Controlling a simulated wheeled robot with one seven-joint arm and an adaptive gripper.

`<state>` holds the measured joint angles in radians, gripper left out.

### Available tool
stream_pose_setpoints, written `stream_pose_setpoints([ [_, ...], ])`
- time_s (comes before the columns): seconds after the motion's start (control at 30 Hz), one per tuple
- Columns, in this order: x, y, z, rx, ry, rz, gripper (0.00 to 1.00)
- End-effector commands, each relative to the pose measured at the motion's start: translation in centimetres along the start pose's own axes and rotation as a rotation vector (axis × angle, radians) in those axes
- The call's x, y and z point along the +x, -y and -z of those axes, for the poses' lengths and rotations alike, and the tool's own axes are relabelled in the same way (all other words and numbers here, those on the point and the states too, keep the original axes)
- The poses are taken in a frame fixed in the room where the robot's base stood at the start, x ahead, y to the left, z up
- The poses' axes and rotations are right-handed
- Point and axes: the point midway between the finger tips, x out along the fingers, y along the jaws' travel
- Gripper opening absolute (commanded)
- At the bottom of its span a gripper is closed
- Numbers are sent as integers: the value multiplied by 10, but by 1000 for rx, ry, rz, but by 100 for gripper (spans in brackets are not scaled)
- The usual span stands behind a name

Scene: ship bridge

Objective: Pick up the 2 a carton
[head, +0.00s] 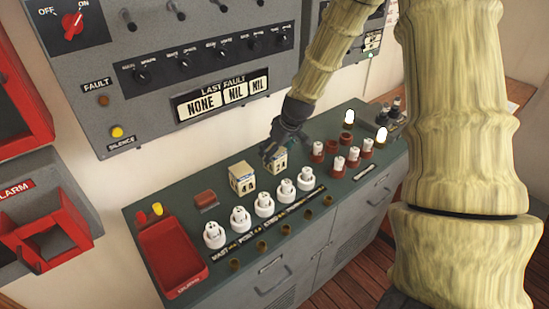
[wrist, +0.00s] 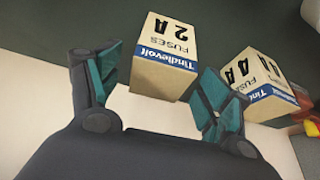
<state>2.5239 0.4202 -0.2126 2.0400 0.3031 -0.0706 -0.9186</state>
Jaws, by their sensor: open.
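The 2 A carton (wrist: 165,55) is a small cream box with a blue "Tindlevolt" band, its print upside down in the wrist view. In the head view the 2 A carton (head: 274,160) stands on the green console top, partly hidden by my gripper. My gripper (head: 284,141) is open right at it. In the wrist view the fingers of my gripper (wrist: 158,66) lie either side of the carton's near end, the right one overlapping its edge. I cannot tell whether they touch it. A similar 4 A carton (head: 242,178) stands to its left; it also shows in the wrist view (wrist: 265,85).
White round fuse holders (head: 264,204) stand in a row in front of the cartons. Red-based white fuses (head: 338,163) stand to the right. A red tray (head: 172,258) is at the console's left end. A grey fault panel (head: 170,70) rises behind.

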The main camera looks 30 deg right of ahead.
Motion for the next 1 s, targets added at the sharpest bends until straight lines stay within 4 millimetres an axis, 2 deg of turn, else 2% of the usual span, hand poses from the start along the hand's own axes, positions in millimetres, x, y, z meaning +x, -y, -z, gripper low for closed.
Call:
stream_pose_setpoints([
  [0.5,43,-2,4,1,4,1,79],
  [0.9,49,-1,4,0,3,0,79],
  [1.0,49,-1,4,0,3,0,60],
])
